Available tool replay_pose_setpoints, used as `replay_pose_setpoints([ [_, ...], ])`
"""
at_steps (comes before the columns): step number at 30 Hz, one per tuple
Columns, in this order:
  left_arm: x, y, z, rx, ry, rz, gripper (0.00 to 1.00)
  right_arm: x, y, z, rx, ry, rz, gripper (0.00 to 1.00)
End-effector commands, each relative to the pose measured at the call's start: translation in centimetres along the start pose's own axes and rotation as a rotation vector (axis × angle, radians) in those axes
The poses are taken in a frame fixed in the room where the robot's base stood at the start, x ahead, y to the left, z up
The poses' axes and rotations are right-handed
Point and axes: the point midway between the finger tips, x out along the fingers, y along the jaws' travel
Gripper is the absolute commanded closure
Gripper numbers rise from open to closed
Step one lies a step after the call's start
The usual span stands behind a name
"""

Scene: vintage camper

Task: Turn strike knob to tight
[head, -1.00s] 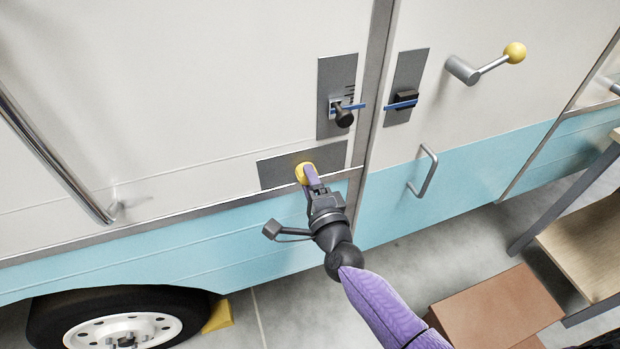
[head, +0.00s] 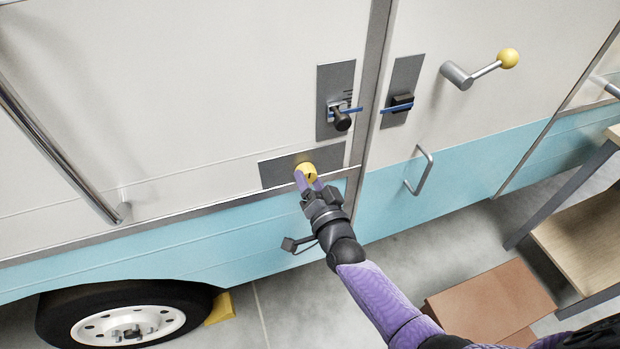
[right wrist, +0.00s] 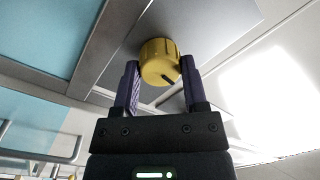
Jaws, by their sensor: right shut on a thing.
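The strike knob is a round yellow knob (head: 306,172) with a dark pointer mark, on a grey plate (head: 275,173) low on the camper's side. In the right wrist view the knob (right wrist: 158,61) sits between the two purple fingers of my right gripper (right wrist: 160,84). My right gripper (head: 309,183) is shut on the knob, and its fingers cover part of the knob's lower edge in the head view. Any markings around the knob are too small or hidden to read. My left gripper is not in view.
Above is a plate with a black-tipped latch lever (head: 342,119) and a blue strip. Right of the door seam are a black catch (head: 402,102), a yellow-balled crank (head: 508,58) and a grab handle (head: 418,170). A brown box (head: 490,305) and a bench stand at lower right.

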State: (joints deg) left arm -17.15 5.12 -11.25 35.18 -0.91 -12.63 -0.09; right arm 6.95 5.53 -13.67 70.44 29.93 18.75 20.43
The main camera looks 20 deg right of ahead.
Motion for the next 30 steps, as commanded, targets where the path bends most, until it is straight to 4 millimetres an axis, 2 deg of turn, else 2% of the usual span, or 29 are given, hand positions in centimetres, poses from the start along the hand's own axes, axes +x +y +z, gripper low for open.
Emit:
replay_pose_setpoints([
  [12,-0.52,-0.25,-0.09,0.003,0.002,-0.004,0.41,-0.06,0.09,0.12,-0.154,-0.012,0.003,1.0],
  [28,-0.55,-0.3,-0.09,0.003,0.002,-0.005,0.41,-0.07,0.13,0.15,-0.172,-0.013,0.003,1.0],
  [29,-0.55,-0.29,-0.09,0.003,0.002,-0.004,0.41,-0.07,0.13,0.14,-0.172,-0.013,0.003,0.38],
  [30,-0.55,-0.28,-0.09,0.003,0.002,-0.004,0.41,-0.07,0.12,0.13,-0.172,-0.013,0.003,0.3],
])
